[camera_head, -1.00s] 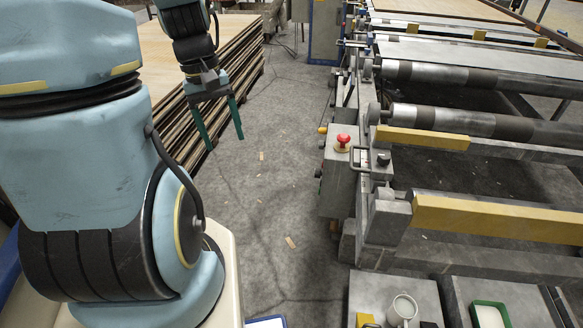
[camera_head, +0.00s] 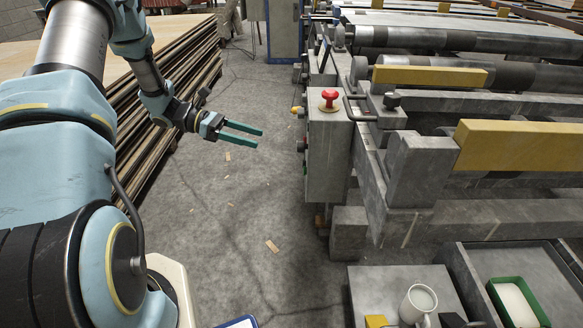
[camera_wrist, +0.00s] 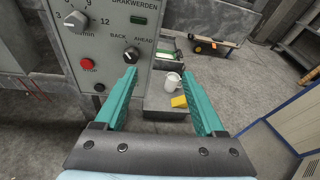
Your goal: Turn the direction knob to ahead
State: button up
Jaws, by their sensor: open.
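The direction knob (camera_wrist: 131,54) is a black round knob on the grey control panel (camera_wrist: 112,72) in the wrist view, under the words BACK and AHEAD. Its pointer is too small to read for certain. In the head view the control box (camera_head: 328,165) stands at the end of the roller machine; its labelled face is turned away to the left, with only knobs in profile. My gripper (camera_head: 260,138) has two teal fingers, open and empty, pointing toward the box with a gap between. In the wrist view my gripper (camera_wrist: 160,73) has its left fingertip just below the knob in the picture.
The panel also bears a speed dial (camera_wrist: 75,20) and a red stop button (camera_wrist: 86,64). A red mushroom button (camera_head: 329,97) tops the box, beside a bent handle. A veneer stack (camera_head: 165,95) stands left; a white mug (camera_head: 418,303) sits below right.

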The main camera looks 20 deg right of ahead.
aim_at(303, 146)
jog(key=w+d+f+n+h+b, duration=0.2)
jog(key=w+d+f+h+b, duration=0.15)
jog(key=f, duration=0.25)
jog(key=x, duration=1)
jog(key=shift+p, duration=0.4)
jog(key=shift+s, duration=0.1)
grip_shut()
